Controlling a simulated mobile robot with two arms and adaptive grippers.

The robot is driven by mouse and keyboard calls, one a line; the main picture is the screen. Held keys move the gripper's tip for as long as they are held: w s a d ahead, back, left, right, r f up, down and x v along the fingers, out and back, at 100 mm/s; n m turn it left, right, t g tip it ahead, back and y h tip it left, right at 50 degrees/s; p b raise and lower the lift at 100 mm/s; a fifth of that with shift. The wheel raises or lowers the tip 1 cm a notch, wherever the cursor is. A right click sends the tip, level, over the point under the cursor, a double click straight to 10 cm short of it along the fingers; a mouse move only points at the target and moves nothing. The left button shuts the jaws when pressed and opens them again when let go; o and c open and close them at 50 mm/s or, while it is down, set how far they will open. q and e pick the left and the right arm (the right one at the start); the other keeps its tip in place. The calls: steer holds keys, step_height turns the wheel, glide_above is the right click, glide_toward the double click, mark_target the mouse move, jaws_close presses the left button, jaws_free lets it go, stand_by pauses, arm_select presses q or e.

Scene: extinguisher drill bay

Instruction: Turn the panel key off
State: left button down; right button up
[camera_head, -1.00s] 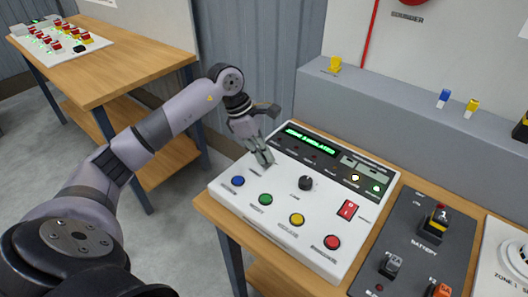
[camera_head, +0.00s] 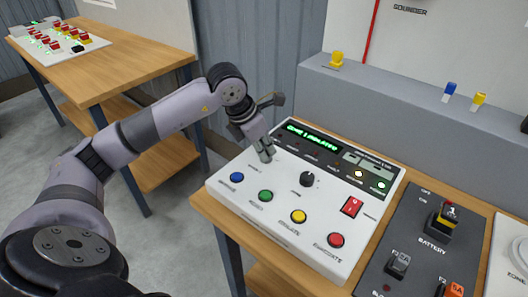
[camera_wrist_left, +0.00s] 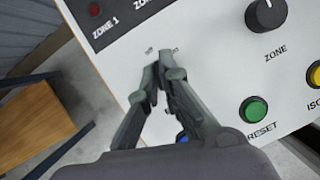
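The white control panel (camera_head: 272,218) stands on the wooden bench, with a lit green display (camera_head: 312,136) and a black ZONE knob (camera_head: 307,179). My left gripper (camera_head: 266,156) points down at the panel's upper left part. In the left wrist view its two fingertips (camera_wrist_left: 161,66) are drawn close together at the panel face, between two small printed labels. The panel key is hidden; the fingertips cover the spot between those labels and appear closed on it. Its turn position cannot be seen. My right gripper is in neither view.
Blue (camera_head: 237,177), green (camera_head: 265,196), yellow (camera_head: 298,216) and red (camera_head: 336,240) buttons line the panel's front. A red rocker switch (camera_head: 351,206) sits at right. A dark battery panel (camera_head: 415,235) lies beside it. A grey ledge (camera_head: 400,97) runs behind.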

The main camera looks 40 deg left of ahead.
arm_select(q)
steer(key=shift+r+n+y+b, duration=0.1)
steer(key=shift+n+y+b, duration=0.55)
steer(key=shift+n, duration=1.35)
steer(key=c, duration=1.8)
jaws_free()
steer(key=v, duration=1.2)
steer(key=shift+s+d, duration=0.15)
